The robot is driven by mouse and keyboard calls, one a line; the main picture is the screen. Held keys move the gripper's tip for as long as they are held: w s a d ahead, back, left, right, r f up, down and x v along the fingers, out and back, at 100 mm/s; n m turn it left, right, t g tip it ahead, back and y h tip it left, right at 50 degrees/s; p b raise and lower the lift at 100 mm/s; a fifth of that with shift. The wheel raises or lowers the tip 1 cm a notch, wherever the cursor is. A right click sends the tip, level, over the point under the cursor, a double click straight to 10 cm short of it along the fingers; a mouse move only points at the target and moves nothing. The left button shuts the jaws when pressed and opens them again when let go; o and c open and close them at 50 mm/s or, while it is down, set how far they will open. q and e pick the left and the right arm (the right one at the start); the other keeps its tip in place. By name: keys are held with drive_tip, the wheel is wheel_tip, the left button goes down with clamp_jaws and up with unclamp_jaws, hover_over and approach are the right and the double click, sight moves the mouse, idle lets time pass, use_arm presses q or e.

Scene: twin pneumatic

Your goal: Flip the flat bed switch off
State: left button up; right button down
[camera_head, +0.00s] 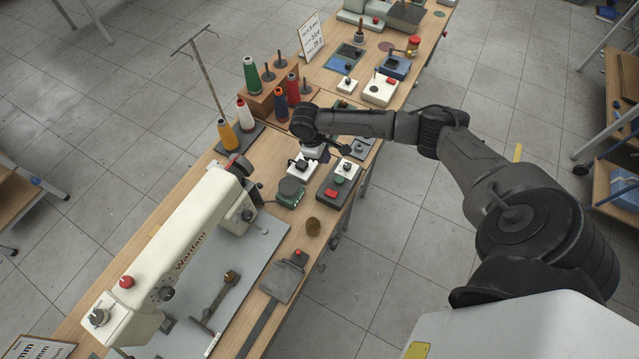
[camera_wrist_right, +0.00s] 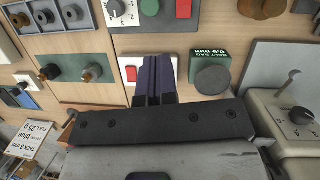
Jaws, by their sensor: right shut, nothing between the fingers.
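The flat bed machine is the cream sewing machine (camera_head: 185,240) on the long wooden table. My right gripper (camera_wrist_right: 155,80) is shut and empty, its two dark fingers side by side. In the head view the right gripper (camera_head: 302,162) is over a white plate near the machine head, mostly hidden by my wrist. My left gripper is not in view.
A green box with a dark round top (camera_wrist_right: 211,76) stands right of the fingers. A grey box with red and green buttons (camera_head: 338,186) and a white dial box (camera_head: 348,169) are close by. Thread cones (camera_head: 251,75) stand behind.

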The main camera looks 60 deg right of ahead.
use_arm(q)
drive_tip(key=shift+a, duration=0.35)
use_arm(e)
drive_tip(key=shift+s+a+m+g+y, duration=0.5)
drive_tip(key=shift+a+m+y, duration=0.1)
drive_tip(key=shift+a+m, duration=0.1)
approach(337, 193)
drive_tip(key=x, duration=0.5)
drive_tip(key=shift+s+f, duration=0.15)
drive_tip(key=shift+f, duration=0.05)
drive_tip(key=shift+x, duration=1)
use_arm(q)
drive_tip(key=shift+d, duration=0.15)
